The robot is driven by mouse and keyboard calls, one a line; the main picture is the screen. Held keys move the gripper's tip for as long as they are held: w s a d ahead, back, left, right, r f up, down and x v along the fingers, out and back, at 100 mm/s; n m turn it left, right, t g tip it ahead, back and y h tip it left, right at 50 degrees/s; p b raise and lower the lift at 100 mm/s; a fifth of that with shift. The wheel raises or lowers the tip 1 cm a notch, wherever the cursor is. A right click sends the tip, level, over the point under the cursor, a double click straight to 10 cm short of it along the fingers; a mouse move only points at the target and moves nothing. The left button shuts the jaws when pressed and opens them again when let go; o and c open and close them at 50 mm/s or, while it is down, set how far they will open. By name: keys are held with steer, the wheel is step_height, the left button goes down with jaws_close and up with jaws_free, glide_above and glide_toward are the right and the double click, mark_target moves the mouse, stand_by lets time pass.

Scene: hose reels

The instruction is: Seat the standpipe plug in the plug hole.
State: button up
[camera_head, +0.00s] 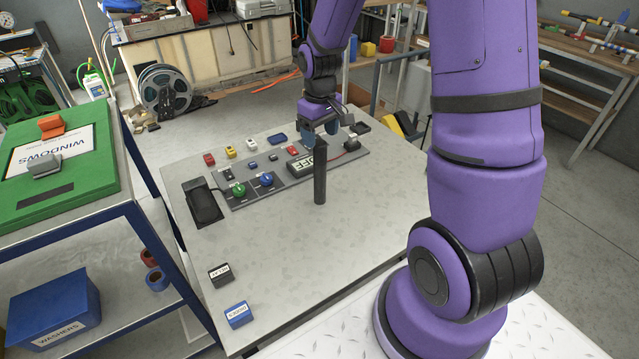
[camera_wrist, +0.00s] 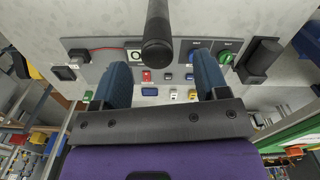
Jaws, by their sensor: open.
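A tall black cylinder (camera_head: 320,178), which looks like the standpipe plug, stands upright on the grey table in front of the control panel. It also shows in the wrist view (camera_wrist: 157,30), its near end between and just beyond the fingertips. My gripper (camera_head: 321,134) is open above the cylinder's top, with one blue finger to either side. In the wrist view my gripper (camera_wrist: 161,72) has a wide gap between its fingers and holds nothing. Whether a finger touches the cylinder is unclear. I cannot make out the plug hole in either view.
The panel (camera_head: 240,196) carries several coloured buttons and knobs and a black-and-white display (camera_head: 306,165). A black box (camera_head: 203,203) stands at its left end. Two small labelled blocks (camera_head: 220,275) (camera_head: 238,315) lie at the table's front left. The table's middle front is clear. A blue shelf with a green top (camera_head: 90,192) stands left.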

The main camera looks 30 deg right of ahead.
mark_target(320, 154)
steer(key=shift+w+d+f, duration=0.1)
steer(key=shift+w+f, duration=0.05)
steer(key=shift+f, duration=1.65)
steer(key=shift+w+d+f, duration=0.1)
steer(key=shift+f, duration=1.7)
jaws_close()
